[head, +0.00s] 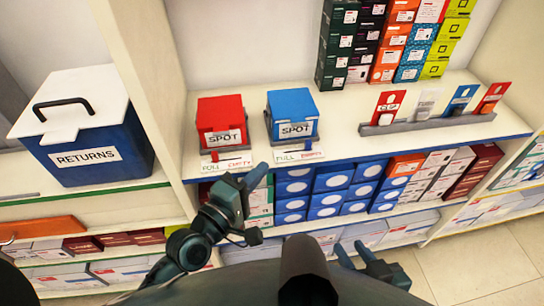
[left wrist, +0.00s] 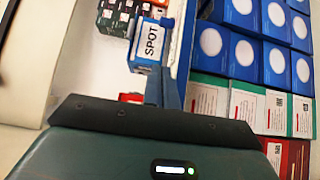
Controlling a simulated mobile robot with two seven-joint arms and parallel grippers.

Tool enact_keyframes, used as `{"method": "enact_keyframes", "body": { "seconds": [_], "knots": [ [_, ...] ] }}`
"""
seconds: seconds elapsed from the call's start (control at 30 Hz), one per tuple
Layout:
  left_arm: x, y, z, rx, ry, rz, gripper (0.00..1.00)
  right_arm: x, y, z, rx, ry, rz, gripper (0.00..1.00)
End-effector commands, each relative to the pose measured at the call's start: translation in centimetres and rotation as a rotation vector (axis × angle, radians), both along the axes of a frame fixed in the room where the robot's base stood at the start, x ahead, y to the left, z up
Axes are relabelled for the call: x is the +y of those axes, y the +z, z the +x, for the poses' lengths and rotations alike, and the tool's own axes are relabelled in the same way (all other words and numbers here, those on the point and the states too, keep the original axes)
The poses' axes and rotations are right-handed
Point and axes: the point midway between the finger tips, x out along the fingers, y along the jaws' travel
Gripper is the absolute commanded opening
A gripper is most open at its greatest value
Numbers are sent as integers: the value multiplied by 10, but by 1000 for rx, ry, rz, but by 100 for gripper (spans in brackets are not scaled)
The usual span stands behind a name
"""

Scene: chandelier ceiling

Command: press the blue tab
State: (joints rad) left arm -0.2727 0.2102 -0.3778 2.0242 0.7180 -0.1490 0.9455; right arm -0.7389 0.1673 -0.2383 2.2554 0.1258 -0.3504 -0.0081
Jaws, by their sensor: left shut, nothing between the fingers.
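A rack holds several upright cards; one is a blue tab (head: 460,98) with white print, between a white card and a red card. A blue box marked SPOT (head: 292,112) stands on the shelf left of the rack. A SPOT box also shows in the left wrist view (left wrist: 150,42), just past my fingertips. My left gripper (head: 262,172) is shut and empty, in front of the shelf edge, below the two SPOT boxes and well left of the rack. My right gripper (head: 357,246) is low in front of the shelves, apart from everything, and looks open.
A red SPOT box (head: 221,122) stands left of the blue one, with FULL/EMPTY labels below both. Stacked cartons (head: 340,45) stand behind the rack. A blue RETURNS bin (head: 90,150) is beyond the upright panel at left.

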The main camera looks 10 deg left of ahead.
Motion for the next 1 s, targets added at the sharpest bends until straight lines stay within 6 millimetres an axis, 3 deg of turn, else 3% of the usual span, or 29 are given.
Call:
{"method": "enact_keyframes", "body": {
  "seconds": [0.1, 0.27, 0.83, 1.0],
  "knots": [
    [10, -1, -17, 2, -1, 3, 0, -1, 0, 1, -4, -1, -1, 32],
    [16, 0, -28, 0, 0, 0, 0, -1, 0, 1, -8, -2, -1, 32],
    [17, 1, -29, -1, 0, 0, 0, -3, 2, 2, -12, -4, -4, 32],
    [17, 25, -29, -1, 1, 0, 0, -3, 22, 0, -4, -1, -17, 32]
  ]
}}
